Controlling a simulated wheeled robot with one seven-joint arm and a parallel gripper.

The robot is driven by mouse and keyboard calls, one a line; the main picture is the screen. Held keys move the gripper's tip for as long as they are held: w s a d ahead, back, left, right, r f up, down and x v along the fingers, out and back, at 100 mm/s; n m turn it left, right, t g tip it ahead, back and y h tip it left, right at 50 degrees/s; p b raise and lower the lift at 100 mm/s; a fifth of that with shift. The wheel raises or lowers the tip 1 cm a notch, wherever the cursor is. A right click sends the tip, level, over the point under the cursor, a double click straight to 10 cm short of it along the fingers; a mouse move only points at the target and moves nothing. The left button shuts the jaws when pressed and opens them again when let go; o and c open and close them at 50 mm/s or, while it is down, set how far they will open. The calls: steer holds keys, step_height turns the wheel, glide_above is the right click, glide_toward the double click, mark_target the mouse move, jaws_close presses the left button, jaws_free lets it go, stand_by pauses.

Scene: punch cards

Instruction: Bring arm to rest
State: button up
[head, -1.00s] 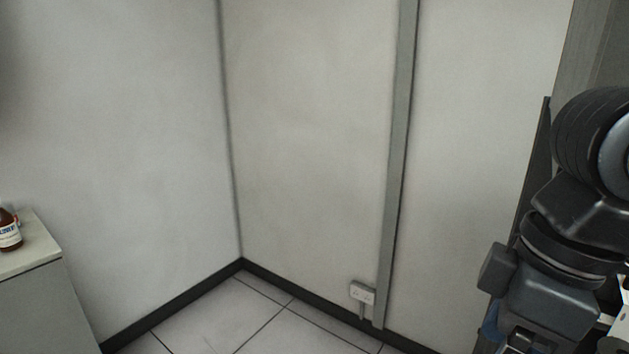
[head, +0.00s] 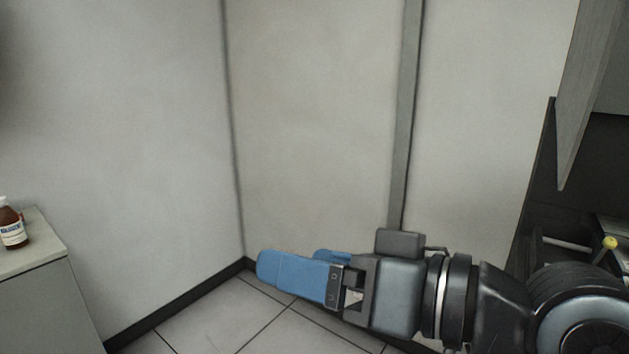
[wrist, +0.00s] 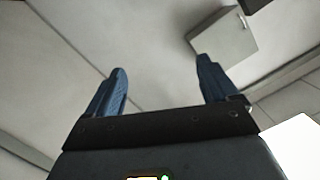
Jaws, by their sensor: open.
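My gripper (head: 292,272) stretches to the left across the lower middle of the head view, in front of the wall corner and the floor. Its blue fingers point left, and one partly hides the other there. In the wrist view my gripper (wrist: 162,80) shows two blue fingers standing well apart, with nothing between them. It is open and empty. My dark arm comes in from the lower right of the head view.
A grey cabinet (head: 45,300) stands at the left with a brown bottle (head: 13,228) on top. Bare walls meet behind my gripper, above a tiled floor (head: 215,315). At the right are a dark open unit and a small yellow knob (head: 610,243).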

steer(key=s+d+f+m+t+h, duration=0.4)
steer(key=s+d+f+m+h, duration=0.15)
steer(key=f, duration=0.35)
steer(key=s+d+f+m+t+h, duration=0.4)
steer(key=s+d+f+m+h, duration=0.15)
steer(key=f, duration=0.25)
steer(key=s+d+f+n+h, duration=0.1)
steer(key=s+d, duration=0.4)
steer(key=s, duration=0.5)
steer(key=s+d+f+n+g+h, duration=0.1)
steer(key=s+d+f+n+h, duration=0.1)
steer(key=s, duration=0.9)
steer(key=d+f+n, duration=0.1)
steer(key=d+n, duration=0.1)
steer(key=d, duration=0.1)
steer(key=shift+d+g, duration=0.2)
steer(key=shift+g, duration=0.1)
